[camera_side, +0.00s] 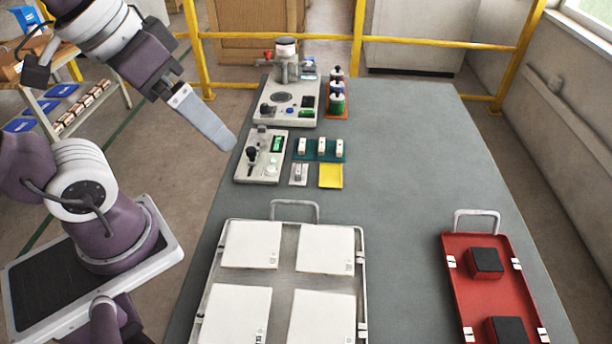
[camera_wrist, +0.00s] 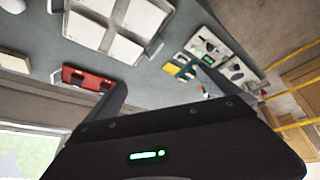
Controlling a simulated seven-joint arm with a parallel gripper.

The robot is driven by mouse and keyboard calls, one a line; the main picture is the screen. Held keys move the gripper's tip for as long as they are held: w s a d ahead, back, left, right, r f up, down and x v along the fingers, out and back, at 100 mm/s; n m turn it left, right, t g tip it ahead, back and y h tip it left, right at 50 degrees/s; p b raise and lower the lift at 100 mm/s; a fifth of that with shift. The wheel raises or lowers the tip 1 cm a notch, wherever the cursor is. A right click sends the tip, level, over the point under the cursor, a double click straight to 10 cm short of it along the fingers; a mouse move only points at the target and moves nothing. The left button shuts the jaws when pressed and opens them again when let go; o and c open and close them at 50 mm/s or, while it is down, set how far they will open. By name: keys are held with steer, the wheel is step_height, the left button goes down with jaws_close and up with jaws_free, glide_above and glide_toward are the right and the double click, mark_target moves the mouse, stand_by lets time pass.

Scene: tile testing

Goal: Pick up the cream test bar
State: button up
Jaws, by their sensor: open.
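Several small cream bars (camera_side: 320,146) stand in a row in a teal holder (camera_side: 341,155) on the grey table, between a small device and the open table. Another small light bar (camera_side: 298,170) sits on a pale pad just in front of the holder. I cannot tell which one is the test bar. My gripper (camera_side: 228,142) hangs above the table's left edge, left of the holder and apart from it. In the wrist view my gripper (camera_wrist: 160,88) shows its two fingers spread, with nothing between them. The bars are too small to make out there.
A yellow tray (camera_side: 330,185) lies beside the pad. A small tester (camera_side: 243,172) and a larger machine (camera_side: 305,117) stand behind and left. An orange rack (camera_side: 330,115) holds bottles. A white-tile tray (camera_side: 285,284) and red tray (camera_side: 460,290) are in front.

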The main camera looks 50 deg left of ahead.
steer(key=shift+s+f+m, duration=0.3)
steer(key=shift+s+f, duration=0.2)
steer(key=shift+s, duration=0.15)
steer(key=shift+c, duration=1.3)
steer(key=shift+s+f, duration=0.1)
steer(key=shift+f, duration=0.05)
steer(key=c, duration=1.1)
steer(key=shift+o, duration=0.2)
